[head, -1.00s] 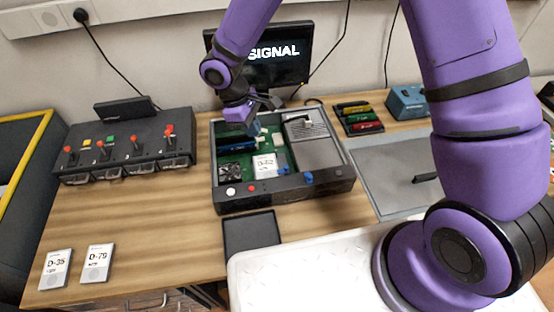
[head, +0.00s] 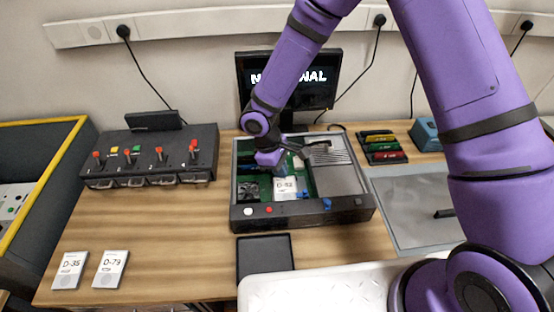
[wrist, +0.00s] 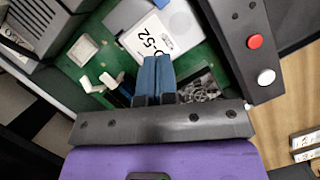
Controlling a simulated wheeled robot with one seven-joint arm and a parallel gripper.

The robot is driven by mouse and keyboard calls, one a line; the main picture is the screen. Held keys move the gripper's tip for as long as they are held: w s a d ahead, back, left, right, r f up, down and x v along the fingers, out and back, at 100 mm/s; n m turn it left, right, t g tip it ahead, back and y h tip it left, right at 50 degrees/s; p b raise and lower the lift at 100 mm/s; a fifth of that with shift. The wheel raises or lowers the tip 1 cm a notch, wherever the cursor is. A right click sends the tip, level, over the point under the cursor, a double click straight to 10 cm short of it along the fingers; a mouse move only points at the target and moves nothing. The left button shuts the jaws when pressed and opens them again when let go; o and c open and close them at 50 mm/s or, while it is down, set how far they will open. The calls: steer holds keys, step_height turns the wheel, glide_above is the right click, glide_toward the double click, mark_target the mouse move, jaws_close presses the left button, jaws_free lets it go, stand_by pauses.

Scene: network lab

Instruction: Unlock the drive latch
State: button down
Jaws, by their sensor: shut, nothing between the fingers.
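The drive labelled D-52 (head: 285,189) lies inside the open dark case (head: 255,224), on the green board. It also shows in the wrist view (wrist: 150,38), partly hidden by my fingers. My gripper (wrist: 157,60) is shut and empty, its two blue fingers together over the board beside the drive's label end. In the head view my gripper is inside the case's outline, above the drive, with its tips hard to make out. A blue knob-like part (head: 327,203) sits at the case's front wall. I cannot tell for certain which part is the drive latch.
White clips (wrist: 108,82) and a fan (wrist: 200,88) are near my fingers. The case walls surround the work area. A panel with red-topped levers (head: 150,160) stands left. Drives D-35 (head: 70,270) and D-79 (head: 110,269) lie front left. A dark empty tray (head: 265,257) lies in front.

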mark_target(300, 193)
steer(key=x, duration=0.3)
steer(key=shift+f, duration=0.2)
steer(key=shift+s+d+f, duration=0.1)
steer(key=shift+s+d, duration=0.2)
steer(key=shift+d, duration=0.25)
steer(key=shift+s+d+f, duration=0.1)
steer(key=shift+s+d, duration=0.15)
steer(key=shift+d, duration=0.3)
steer(key=shift+s+d+f, duration=0.1)
steer(key=shift+s+d, duration=0.25)
steer(key=shift+d, duration=0.3)
